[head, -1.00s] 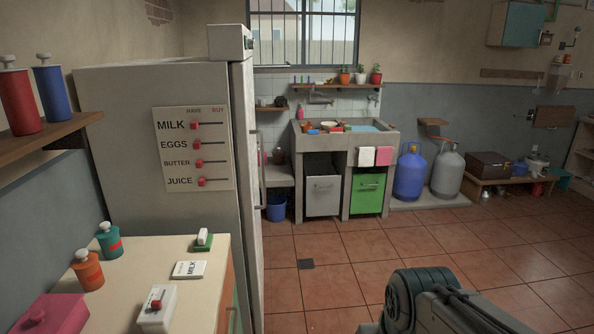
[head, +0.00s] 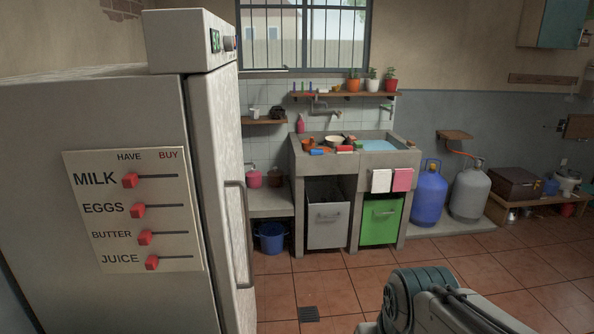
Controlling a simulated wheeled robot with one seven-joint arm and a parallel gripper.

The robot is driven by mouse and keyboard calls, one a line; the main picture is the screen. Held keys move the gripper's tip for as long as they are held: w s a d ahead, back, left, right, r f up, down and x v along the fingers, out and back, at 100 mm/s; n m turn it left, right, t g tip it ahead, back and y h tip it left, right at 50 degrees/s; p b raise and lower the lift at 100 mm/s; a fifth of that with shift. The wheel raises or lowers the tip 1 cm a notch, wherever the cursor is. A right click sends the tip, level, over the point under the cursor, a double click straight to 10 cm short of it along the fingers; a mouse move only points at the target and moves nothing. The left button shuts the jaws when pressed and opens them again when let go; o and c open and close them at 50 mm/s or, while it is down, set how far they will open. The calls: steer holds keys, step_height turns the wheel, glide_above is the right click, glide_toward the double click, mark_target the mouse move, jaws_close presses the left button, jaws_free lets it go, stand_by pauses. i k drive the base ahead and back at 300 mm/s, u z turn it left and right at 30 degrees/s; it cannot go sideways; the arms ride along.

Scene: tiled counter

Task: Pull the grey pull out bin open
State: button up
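The grey pull out bin (head: 327,226) stands under the left part of the concrete sink counter (head: 299,200) in the head view. It has a handle on its upper front, and a dark gap shows above its front panel. Part of my arm shows at the bottom right of the head view, well in front of the bin and to its right. My gripper is outside the view, so its state is hidden.
A green bin (head: 380,221) sits right of the grey one. A blue bucket (head: 270,237) stands to the left. The fridge (head: 219,190) fills the left side. Blue (head: 429,194) and grey (head: 469,190) gas cylinders stand right. Tiled floor (head: 345,290) before the bins is clear.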

mark_target(325, 224)
steer(key=i, duration=3.95)
steer(key=z, duration=1.5)
